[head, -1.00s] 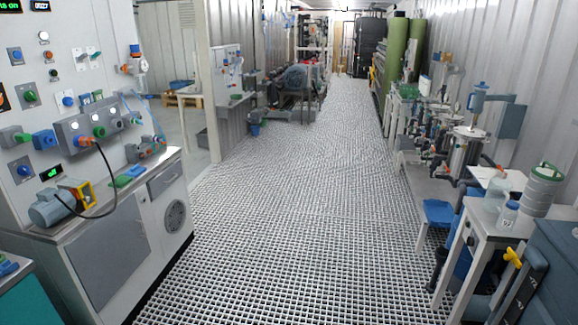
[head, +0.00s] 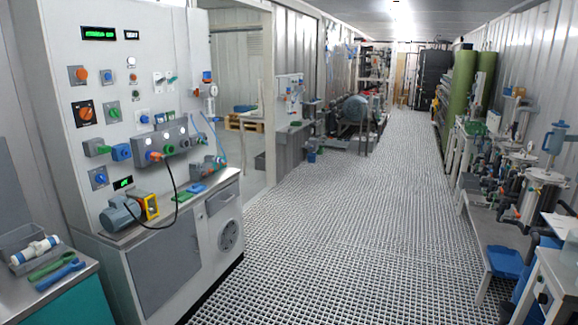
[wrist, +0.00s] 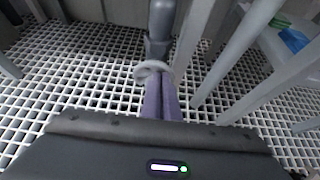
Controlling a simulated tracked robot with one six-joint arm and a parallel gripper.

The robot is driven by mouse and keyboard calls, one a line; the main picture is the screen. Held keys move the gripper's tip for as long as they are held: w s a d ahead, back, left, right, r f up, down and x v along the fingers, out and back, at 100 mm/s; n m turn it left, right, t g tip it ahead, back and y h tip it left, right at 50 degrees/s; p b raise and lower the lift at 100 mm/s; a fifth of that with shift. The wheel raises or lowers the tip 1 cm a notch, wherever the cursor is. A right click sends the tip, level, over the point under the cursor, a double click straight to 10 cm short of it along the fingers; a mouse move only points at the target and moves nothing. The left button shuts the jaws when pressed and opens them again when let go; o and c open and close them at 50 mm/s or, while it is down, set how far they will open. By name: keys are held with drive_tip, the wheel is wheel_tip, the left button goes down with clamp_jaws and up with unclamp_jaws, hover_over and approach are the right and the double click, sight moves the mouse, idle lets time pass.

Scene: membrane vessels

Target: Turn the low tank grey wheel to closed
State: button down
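In the wrist view a light grey round wheel (wrist: 142,70) sits at the lower end of a dark grey vertical pipe piece, low over the grating. My gripper (wrist: 162,77) has its two purple fingers close together, with the tips at the wheel's near right rim. I cannot tell whether the rim is pinched between them. The finger tips cover part of the wheel, and its turn position cannot be read. In the head view my gripper is not visible, and I cannot pick out the wheel there.
Grey legs (wrist: 228,65) stand close to the right of the fingers. White grating lies below. In the head view a control cabinet (head: 165,270) stands left and tanks with pipes (head: 540,195) stand right. The grating aisle (head: 350,220) between them is clear.

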drive_tip(key=shift+s+a, duration=0.1)
drive_tip(key=shift+a, duration=0.05)
drive_tip(key=shift+r, duration=0.35)
idle(0.3)
drive_tip(key=shift+w+a, duration=0.4)
drive_tip(key=shift+a, duration=0.5)
drive_tip(key=shift+w+a, duration=0.4)
drive_tip(key=shift+a, duration=0.5)
drive_tip(key=shift+w+a, duration=0.4)
drive_tip(key=shift+a, duration=0.5)
drive_tip(key=w, duration=0.2)
drive_tip(key=shift+w+f, duration=0.3)
drive_tip(key=shift+w, duration=0.1)
drive_tip(key=shift+d, duration=0.15)
